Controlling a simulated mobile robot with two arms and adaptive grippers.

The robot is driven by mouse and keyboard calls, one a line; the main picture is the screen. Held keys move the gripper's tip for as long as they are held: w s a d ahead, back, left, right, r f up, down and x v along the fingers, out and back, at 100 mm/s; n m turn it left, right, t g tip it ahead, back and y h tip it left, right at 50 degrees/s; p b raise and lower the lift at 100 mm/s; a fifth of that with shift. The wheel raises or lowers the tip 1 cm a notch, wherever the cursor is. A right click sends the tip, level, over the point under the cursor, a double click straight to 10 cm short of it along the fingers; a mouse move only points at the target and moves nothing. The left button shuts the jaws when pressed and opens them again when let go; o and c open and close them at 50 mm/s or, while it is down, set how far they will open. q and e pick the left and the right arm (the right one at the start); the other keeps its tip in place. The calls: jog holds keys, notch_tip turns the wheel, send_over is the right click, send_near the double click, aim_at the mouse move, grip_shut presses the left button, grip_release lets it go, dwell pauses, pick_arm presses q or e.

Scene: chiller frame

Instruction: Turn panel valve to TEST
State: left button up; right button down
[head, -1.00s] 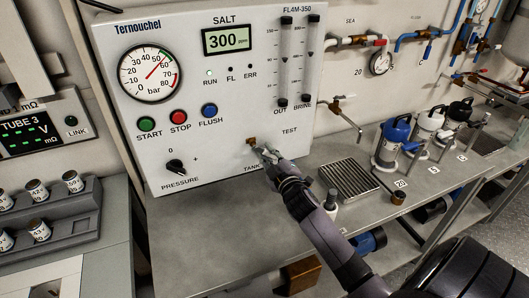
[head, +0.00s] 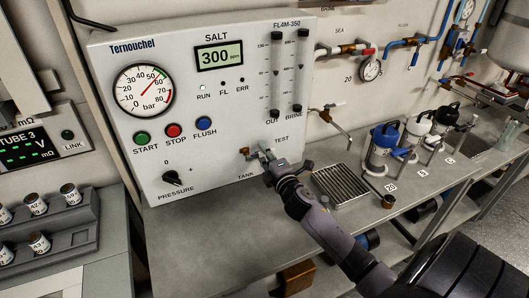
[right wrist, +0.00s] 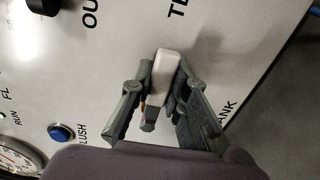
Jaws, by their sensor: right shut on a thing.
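The white panel (head: 225,110) carries a valve between the label TEST (head: 281,139), at upper right, and the label TANK (head: 245,176), at lower left. My right gripper (head: 266,156) covers most of the valve in the head view. In the right wrist view, my right gripper (right wrist: 160,85) has its two grey fingers on either side of a pale valve handle (right wrist: 164,72) and is shut on it. The handle's exact pointing is hard to tell, as the fingers hide part of it. My left gripper is out of view.
Above the valve are flow tubes (head: 275,75); a black pressure knob (head: 172,178) is at lower left. A tap (head: 335,125) sticks out right of the panel. A metal drain grate (head: 341,186) and several pumps (head: 384,146) stand on the bench. The bench front (head: 215,225) is clear.

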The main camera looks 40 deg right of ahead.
jog(key=shift+w+r+n, duration=0.1)
jog(key=shift+r+n, duration=0.2)
jog(key=shift+r, duration=0.05)
jog(key=c, duration=1.5)
grip_release()
jog(key=shift+f, duration=0.1)
jog(key=shift+s+f, duration=0.15)
jog(key=shift+s, duration=0.05)
jog(key=v, duration=1.1)
jog(key=shift+s+a, duration=0.2)
jog(key=shift+s, duration=0.15)
